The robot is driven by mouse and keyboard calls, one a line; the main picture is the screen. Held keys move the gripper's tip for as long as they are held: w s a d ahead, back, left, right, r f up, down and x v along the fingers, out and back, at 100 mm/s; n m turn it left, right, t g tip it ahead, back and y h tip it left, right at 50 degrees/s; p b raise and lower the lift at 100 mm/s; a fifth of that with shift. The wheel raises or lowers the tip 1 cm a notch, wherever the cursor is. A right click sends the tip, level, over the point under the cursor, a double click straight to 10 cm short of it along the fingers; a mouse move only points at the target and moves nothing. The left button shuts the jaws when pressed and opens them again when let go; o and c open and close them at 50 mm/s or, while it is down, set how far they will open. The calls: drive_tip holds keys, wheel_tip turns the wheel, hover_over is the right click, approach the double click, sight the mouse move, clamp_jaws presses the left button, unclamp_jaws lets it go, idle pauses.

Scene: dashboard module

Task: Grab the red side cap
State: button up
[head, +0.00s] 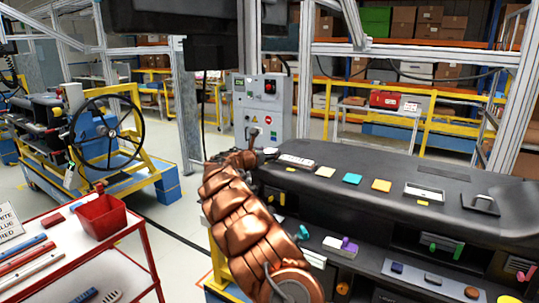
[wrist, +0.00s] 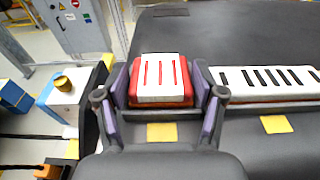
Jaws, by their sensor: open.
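The red side cap (wrist: 160,97) sits at the left end of the dark dashboard (wrist: 230,35) in the wrist view. It is a red block with a white top and red slots. My gripper (wrist: 160,84) is open, with one purple finger on each side of the cap. The fingers are close to its sides; I cannot tell whether they touch it. In the head view my gripper (head: 262,153) is at the dashboard's left end, and the cap cannot be made out there.
A white slotted vent (wrist: 262,83) lies close to the right of the cap. Yellow pads (wrist: 162,132) lie along the dashboard's front. A grey control box (head: 263,106) stands behind my gripper. A red bin (head: 101,215) stands on the cart at left.

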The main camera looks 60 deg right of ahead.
drive_tip(key=c, duration=0.8)
